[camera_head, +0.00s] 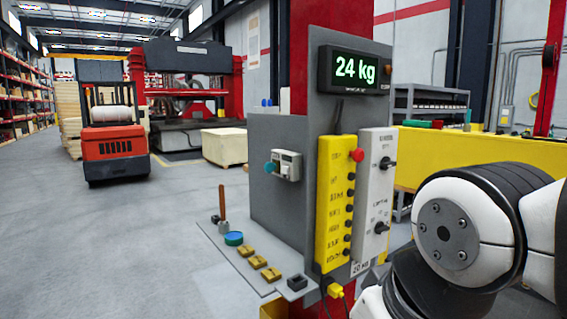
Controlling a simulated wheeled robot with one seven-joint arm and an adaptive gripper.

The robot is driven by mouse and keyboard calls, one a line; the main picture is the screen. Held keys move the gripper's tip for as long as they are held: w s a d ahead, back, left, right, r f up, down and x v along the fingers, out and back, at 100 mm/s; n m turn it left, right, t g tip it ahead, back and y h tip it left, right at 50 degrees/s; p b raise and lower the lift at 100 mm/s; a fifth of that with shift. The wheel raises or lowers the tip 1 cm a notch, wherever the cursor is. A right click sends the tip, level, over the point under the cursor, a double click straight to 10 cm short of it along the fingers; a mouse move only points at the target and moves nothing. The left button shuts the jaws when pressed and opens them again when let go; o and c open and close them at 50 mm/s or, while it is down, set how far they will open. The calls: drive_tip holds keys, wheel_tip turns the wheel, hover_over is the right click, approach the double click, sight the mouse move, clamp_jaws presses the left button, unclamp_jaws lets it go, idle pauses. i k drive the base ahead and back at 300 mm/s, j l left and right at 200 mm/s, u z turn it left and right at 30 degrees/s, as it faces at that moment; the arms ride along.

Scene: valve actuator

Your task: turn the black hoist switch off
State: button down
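A light grey switch box (373,195) is mounted upright on the dark grey panel, right of a yellow control box. It carries two black switches, an upper one (387,162) and a lower one (381,228). Both knobs stick out to the right. Their labels are too small to read surely, so I cannot tell which is the hoist switch or how it is set. My arm fills the lower right, right of the switch box and apart from both switches in the picture. My gripper is not in view.
The yellow control box (336,203) has a red button (357,155) and several black ones. A display (354,69) reads 24 kg. A forklift (108,130) stands on open floor at left.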

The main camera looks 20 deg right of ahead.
sight(386, 162)
drive_tip(key=z, duration=0.8)
